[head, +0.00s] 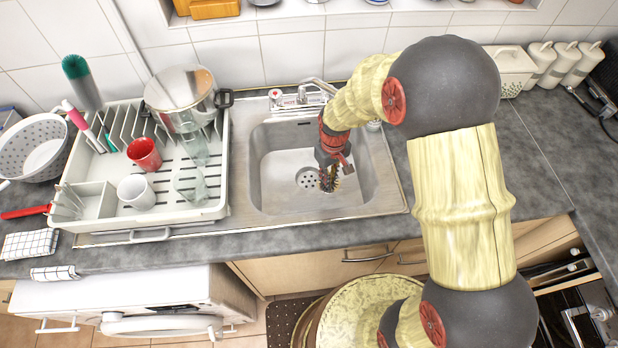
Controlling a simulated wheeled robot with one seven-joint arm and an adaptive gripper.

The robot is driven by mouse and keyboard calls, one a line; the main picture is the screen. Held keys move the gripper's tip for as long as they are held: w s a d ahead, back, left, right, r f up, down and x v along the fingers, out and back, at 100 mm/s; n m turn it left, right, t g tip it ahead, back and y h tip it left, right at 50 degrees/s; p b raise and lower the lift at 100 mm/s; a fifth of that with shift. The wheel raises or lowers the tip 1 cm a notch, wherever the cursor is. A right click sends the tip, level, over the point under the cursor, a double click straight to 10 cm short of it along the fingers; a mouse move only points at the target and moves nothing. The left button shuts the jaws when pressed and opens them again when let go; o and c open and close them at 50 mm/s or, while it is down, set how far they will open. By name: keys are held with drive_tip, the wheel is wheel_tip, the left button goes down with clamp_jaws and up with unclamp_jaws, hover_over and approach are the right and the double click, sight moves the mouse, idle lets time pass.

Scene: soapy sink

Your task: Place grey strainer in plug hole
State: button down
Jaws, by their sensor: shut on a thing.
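The grey strainer (309,179) shows as a round, perforated disc low in the steel sink basin (278,190). My gripper (328,183) reaches down into the basin from the upper right. Its dark fingers are shut at the strainer's right edge, with the strainer between or against their tips. The plug hole cannot be told apart from the strainer in this view. I cannot tell whether the strainer is seated in it or held just above it.
The tap (310,93) stands behind the basin, close to my arm. A white dish rack (165,212) with a pot (180,88), red cup (145,153) and white mug (136,192) is left of the sink. The basin's left side is clear.

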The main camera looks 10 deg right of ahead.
drive_tip(key=b, duration=0.2)
hover_over(309, 181)
wheel_tip(309, 181, down, 8)
drive_tip(key=shift+s+d+r, duration=0.1)
drive_tip(key=shift+s+r, duration=0.05)
drive_tip(key=shift+f+b, duration=0.25)
drive_tip(key=shift+b, duration=0.05)
drive_tip(key=shift+w+f+b, duration=0.2)
drive_tip(key=shift+f+b, duration=0.3)
drive_tip(key=shift+f, duration=1)
drive_tip(key=shift+f, duration=0.1)
drive_tip(key=c, duration=2)
unclamp_jaws()
drive_tip(key=shift+o, duration=0.6)
wheel_tip(309, 181, up, 12)
drive_tip(key=p, duration=0.3)
drive_tip(key=shift+r, duration=0.2)
